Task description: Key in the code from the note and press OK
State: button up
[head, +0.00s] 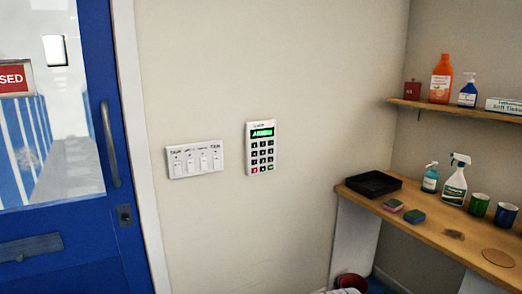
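A white keypad (261,148) hangs on the beige wall near the middle of the head view. It has a lit green display (262,133) at the top; its text is too small to read surely. Below are rows of dark keys, with a red key and a green key in the bottom row. Key labels are too small to read. I see no note with a code in this view. My gripper is not in view.
A white switch panel (195,159) is left of the keypad. A blue door (85,250) with a handle stands at the left. A wooden counter (440,232) and a shelf (400,103) with bottles are at the right. The wall around the keypad is clear.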

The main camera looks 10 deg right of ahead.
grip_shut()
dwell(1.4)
